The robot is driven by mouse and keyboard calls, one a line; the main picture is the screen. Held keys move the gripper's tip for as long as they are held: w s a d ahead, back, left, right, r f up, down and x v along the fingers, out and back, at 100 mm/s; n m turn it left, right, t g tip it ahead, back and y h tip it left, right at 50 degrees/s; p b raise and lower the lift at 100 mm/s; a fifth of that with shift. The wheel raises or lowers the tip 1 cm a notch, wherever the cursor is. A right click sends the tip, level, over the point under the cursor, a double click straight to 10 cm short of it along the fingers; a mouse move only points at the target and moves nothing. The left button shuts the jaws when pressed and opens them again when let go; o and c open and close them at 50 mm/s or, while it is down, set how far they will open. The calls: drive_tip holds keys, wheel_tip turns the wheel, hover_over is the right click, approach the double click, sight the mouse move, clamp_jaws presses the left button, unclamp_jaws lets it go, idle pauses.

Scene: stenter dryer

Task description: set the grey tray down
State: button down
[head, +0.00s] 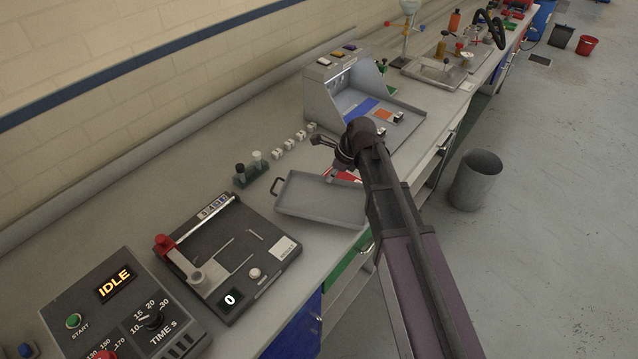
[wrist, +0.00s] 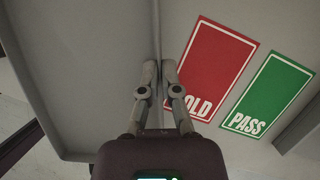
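The grey tray (head: 318,198) is a shallow rectangular pan with a dark handle at its left end. In the head view it is over the front part of the bench, looking roughly level. I cannot tell whether its bottom touches the bench top. My gripper (head: 338,168) is at the tray's right end. In the wrist view the tray (wrist: 85,75) fills the left half, and my gripper's fingertips (wrist: 159,68) are close together on its thin rim. My arm hides part of the right end in the head view.
A red HOLD label (wrist: 212,65) and a green PASS label (wrist: 270,95) lie right of the tray. A small vial rack (head: 250,170) and white cubes (head: 290,143) stand behind it. A dark cutting board (head: 228,250) is left, a grey booth (head: 350,95) beyond.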

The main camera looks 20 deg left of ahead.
sight(322, 178)
drive_tip(key=shift+a+f, duration=0.1)
drive_tip(key=shift+a, duration=1.1)
drive_tip(key=shift+a, duration=0.15)
drive_tip(key=shift+a, duration=0.3)
drive_tip(key=shift+a+f+b, duration=0.2)
drive_tip(key=shift+a+b, duration=0.1)
drive_tip(key=shift+d+f+b, duration=0.1)
drive_tip(key=shift+f+b, duration=1.5)
drive_tip(key=shift+f, duration=0.15)
drive_tip(key=c, duration=0.8)
unclamp_jaws()
